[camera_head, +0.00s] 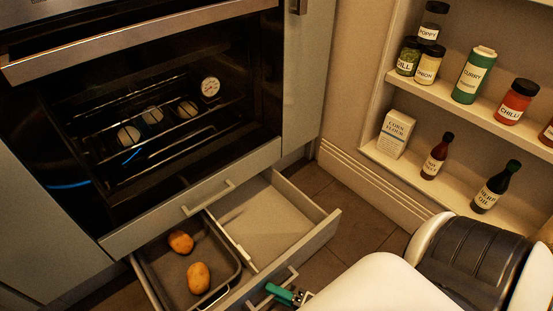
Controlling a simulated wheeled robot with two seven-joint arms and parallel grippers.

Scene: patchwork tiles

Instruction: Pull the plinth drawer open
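The plinth drawer (322,229) is low under the oven and stands pulled out. Its inside shows: a dark tray on the left and a bare pale compartment on the right, with a divider between them. The drawer's bar handle (291,273) is on its front face. My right gripper (289,295) is at this handle, with a green finger beside or against the bar. My own pale arm hides much of the gripper, so I cannot tell whether it is closed around the bar. My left gripper is not in view.
Two potatoes (198,278) lie in the tray (152,276). A closed panel with a handle (208,197) sits above the drawer, below the oven (150,110). Shelves (450,100) with jars and bottles stand at right. Tiled floor (350,210) shows between drawer and shelves.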

